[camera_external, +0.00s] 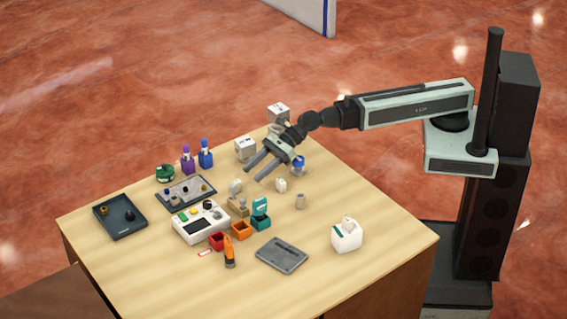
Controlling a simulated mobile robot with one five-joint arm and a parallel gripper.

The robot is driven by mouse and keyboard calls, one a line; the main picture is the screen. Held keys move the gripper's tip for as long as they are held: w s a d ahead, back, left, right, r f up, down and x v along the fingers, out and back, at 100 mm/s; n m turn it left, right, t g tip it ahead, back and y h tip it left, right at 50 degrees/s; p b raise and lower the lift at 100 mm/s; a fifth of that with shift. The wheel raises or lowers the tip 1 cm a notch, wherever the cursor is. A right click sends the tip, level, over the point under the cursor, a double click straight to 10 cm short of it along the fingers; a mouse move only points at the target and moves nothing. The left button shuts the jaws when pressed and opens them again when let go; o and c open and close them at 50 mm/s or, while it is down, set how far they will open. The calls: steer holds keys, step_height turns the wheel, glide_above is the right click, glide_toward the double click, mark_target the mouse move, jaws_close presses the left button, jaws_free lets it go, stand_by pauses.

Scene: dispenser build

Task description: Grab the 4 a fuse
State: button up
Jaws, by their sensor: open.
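No thing in the external view can be made out for certain as the 4 A fuse; the parts are too small to read any marking. My gripper (254,172) is open and empty. It points down and to the left above the back middle of the table (330,290). Its fingertips appear to be above the surface, over a pale block (236,186), though the exact height cannot be told.
A black tray (120,230) is at left. Purple (187,160) and blue (206,155) bottles stand behind. A white container (346,236) is at right.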

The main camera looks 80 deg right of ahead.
mark_target(238, 184)
steer(key=shift+w+d, duration=0.15)
steer(key=shift+w, duration=0.15)
steer(key=b+x, duration=0.1)
steer(key=x, duration=0.3)
steer(key=b+x, duration=0.1)
steer(key=x, duration=0.3)
steer(key=shift+r, duration=0.35)
jaws_close()
